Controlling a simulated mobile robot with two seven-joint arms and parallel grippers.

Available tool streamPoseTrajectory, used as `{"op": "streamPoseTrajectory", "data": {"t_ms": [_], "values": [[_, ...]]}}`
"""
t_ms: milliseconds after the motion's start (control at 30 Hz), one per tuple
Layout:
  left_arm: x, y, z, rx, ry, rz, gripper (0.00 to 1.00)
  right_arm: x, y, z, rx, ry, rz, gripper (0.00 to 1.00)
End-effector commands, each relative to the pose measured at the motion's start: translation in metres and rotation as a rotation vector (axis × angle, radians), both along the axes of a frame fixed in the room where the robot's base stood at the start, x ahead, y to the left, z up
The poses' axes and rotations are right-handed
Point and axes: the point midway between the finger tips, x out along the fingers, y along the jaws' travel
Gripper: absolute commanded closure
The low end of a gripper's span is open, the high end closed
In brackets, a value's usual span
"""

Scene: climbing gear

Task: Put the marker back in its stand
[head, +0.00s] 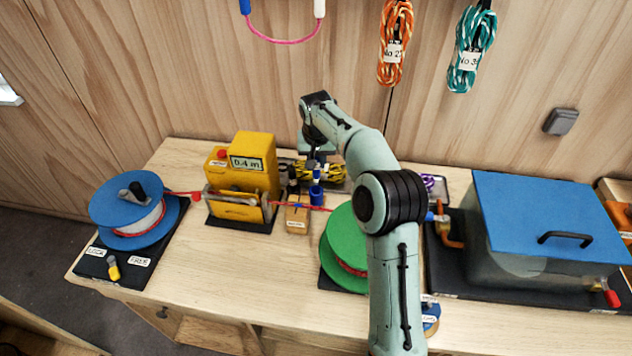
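A small blue upright cylinder (317,195), which looks like the stand, is on the table just right of the yellow length counter. A slim dark piece shows above it, directly below my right gripper (315,163); it may be the marker, but it is too small to tell whether it is held or in the stand. A dark upright piece (292,181) stands just to the left, behind a small labelled wooden block (297,218). My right gripper points down over this spot, its fingers mostly hidden by its wrist. My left gripper is not in view.
A blue reel (127,207) stands left, the yellow counter (238,172) beside it. A green reel (343,247) is partly behind my arm. Yellow-black rope (330,171) lies close to the gripper. A blue-lidded box (545,220) fills the right. Red rope crosses low between the reels.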

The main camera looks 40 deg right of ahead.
Motion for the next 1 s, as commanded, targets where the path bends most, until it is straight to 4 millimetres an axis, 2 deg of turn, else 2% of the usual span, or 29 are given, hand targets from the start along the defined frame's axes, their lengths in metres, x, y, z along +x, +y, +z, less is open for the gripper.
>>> {"op": "streamPoseTrajectory", "data": {"t_ms": [33,267,400,533,1000], "values": [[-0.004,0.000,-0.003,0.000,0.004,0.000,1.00,-0.001,0.000,-0.010,0.000,0.002,0.001,1.00],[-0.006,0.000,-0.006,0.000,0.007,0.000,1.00,0.000,0.000,-0.029,0.000,0.000,0.000,1.00],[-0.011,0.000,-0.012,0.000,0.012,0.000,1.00,-0.001,0.000,-0.055,0.001,0.002,0.000,1.00],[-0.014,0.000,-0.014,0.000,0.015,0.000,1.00,0.000,0.000,-0.072,0.000,0.000,0.000,1.00],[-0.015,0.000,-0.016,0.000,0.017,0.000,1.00,0.001,0.000,-0.080,-0.001,-0.003,0.000,1.00]]}}
